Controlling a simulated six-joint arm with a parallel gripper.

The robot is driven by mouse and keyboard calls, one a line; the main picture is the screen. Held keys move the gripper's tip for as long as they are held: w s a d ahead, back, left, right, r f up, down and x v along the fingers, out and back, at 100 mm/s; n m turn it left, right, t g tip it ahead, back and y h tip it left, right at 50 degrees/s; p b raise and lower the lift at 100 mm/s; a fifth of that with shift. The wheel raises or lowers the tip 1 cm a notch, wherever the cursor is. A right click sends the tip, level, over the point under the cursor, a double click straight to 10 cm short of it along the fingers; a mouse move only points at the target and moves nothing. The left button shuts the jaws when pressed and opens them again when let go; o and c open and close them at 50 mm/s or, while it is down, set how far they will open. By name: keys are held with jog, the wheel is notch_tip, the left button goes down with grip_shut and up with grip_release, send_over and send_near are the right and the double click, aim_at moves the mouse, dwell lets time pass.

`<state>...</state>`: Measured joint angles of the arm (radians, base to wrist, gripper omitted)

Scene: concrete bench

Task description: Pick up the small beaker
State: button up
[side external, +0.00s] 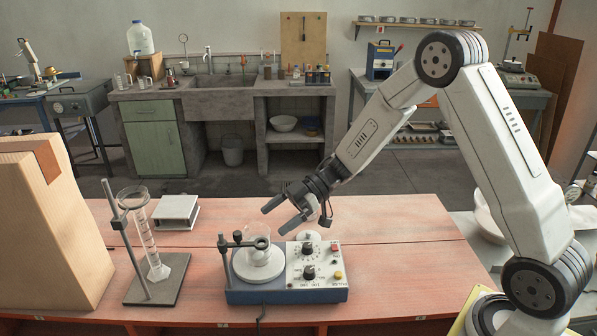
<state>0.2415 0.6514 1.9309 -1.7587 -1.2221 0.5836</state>
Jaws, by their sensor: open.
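The small beaker (258,243) is clear glass and stands upright on the round white plate (262,270) of a blue and white stirrer (308,265). A dark clamp (243,241) on a short post reaches across it at the left; I cannot tell whether the clamp touches the glass. My gripper (277,215) is open and empty. It hangs above and slightly right of the beaker, with its fingers pointing down and left, apart from the glass in this view.
A tall glass cylinder (143,232) stands on a dark base beside a metal stand (130,245), left of the stirrer. A white box (176,211) lies behind it. The reddish bench top (400,260) is clear at right.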

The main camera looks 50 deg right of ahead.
aim_at(259, 230)
jog(key=shift+x, duration=2.6)
jog(key=shift+c, duration=0.2)
jog(key=shift+r, duration=0.1)
jog(key=c, duration=1.1)
